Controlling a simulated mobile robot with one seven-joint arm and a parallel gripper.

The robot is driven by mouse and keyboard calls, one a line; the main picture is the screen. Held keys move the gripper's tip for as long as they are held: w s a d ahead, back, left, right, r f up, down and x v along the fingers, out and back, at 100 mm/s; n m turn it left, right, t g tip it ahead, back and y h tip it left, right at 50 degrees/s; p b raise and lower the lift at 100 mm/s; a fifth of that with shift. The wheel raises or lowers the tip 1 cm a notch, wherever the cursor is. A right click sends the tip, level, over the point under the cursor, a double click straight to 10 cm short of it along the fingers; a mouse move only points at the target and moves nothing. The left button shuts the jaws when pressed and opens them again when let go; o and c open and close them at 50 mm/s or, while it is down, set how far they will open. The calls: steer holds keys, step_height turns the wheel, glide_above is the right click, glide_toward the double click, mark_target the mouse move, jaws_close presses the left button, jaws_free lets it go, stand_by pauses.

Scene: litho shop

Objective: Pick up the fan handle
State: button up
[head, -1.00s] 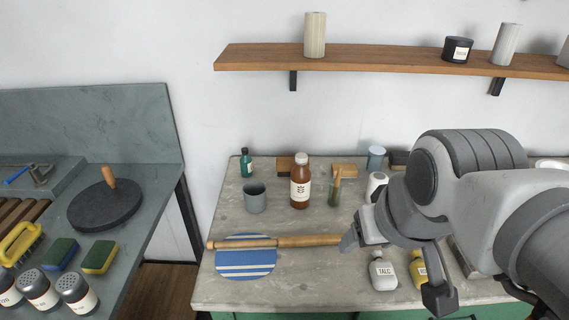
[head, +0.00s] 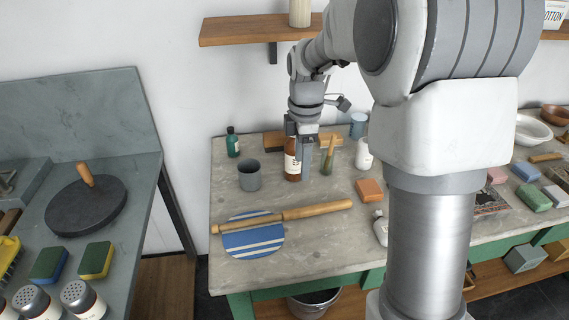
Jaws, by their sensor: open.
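A fan lies flat on the grey stone worktop in the head view, with a blue and white striped half-round face (head: 252,241). Its long wooden fan handle (head: 312,210) runs across the face and out to the right, all of it in view. My gripper (head: 300,158) is open and points down, with nothing seen between its fingers. It shows above and behind the handle in the picture, in front of the brown bottle, apart from the handle. Its height above the worktop is hard to tell.
A brown bottle (head: 292,170), partly hidden by my gripper, a grey cup (head: 249,175) and a green bottle (head: 233,142) stand behind the fan. An orange block (head: 369,189) and a white bottle (head: 380,228) are to its right. The worktop (head: 290,262) is bare before the handle.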

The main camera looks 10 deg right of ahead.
steer(key=f, duration=0.2)
steer(key=n+b, duration=0.1)
glide_above(299, 210)
steer(key=f, duration=0.7)
steer(key=s+f, duration=0.1)
steer(key=f, duration=0.3)
steer(key=shift+a+f, duration=0.2)
steer(key=shift+w+d+f, duration=0.1)
steer(key=shift+w+f, duration=0.05)
steer(key=shift+f, duration=0.75)
steer(key=shift+w+d+f, duration=0.1)
steer(key=shift+w+f, duration=0.05)
steer(key=shift+f, duration=0.8)
steer(key=shift+w+d+f, duration=0.1)
steer(key=shift+w+f, duration=0.05)
steer(key=shift+f, duration=0.75)
jaws_close()
